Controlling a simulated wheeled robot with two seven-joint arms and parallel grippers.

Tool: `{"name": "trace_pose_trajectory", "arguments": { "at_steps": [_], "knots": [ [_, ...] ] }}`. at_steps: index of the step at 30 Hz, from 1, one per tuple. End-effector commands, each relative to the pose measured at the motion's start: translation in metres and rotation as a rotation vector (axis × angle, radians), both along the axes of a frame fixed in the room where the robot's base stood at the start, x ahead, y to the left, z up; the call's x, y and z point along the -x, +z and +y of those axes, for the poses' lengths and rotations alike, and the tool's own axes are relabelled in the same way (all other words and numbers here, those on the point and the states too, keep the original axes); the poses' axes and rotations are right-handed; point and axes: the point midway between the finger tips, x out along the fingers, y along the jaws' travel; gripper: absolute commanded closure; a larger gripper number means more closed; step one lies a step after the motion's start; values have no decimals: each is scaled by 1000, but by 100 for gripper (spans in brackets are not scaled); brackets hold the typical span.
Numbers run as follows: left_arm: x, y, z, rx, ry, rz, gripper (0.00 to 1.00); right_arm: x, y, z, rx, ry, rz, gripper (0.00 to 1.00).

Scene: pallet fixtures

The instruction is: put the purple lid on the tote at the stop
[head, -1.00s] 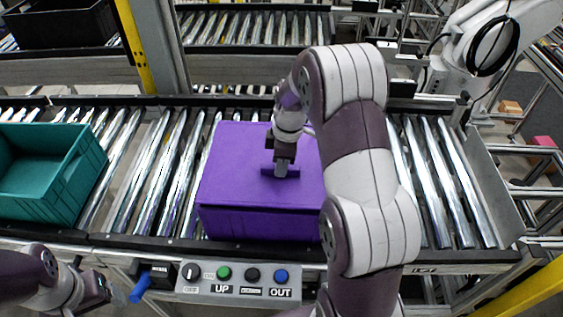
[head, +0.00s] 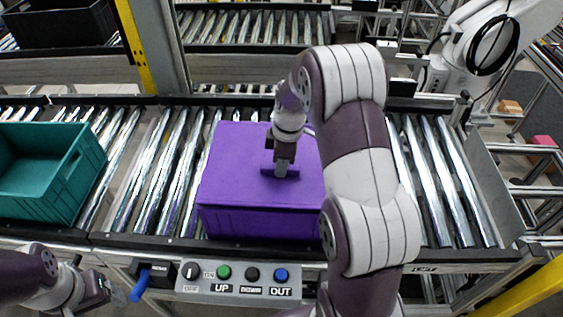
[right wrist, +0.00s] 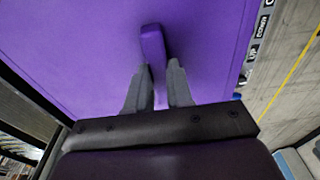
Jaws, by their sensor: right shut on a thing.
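The purple lid (head: 235,160) lies over the top of the purple tote (head: 262,222) on the rollers. It looks level and lined up with the tote's walls, with no clear gap along the front edge. My right gripper (head: 281,170) points down at the middle of the lid and is shut on its raised purple handle. In the right wrist view, the two grey fingers (right wrist: 158,85) are on either side of the handle (right wrist: 153,45). My arm hides the tote's right side. My left gripper (head: 104,287) is at the lower left, beside the control panel; its fingers are unclear.
A teal open tote (head: 50,170) stands on the rollers to the left, with bare rollers (head: 150,175) between. A control panel (head: 238,284) with buttons and a blue lever (head: 140,286) runs along the front. A yellow-edged post (head: 150,45) stands behind.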

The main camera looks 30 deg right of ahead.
Motion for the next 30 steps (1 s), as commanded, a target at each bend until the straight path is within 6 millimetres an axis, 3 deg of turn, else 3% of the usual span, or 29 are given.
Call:
{"name": "trace_pose_trajectory", "arguments": {
  "at_steps": [28,29,30],
  "knots": [
    [0,-7,0,0,0,0,25,-1,-10,0,0,0,-2,100],
    [0,-7,0,0,0,0,25,-1,-10,0,0,0,-2,76],
    [0,-7,0,0,0,0,25,-1,-10,0,1,0,-2,63]
  ]
}}
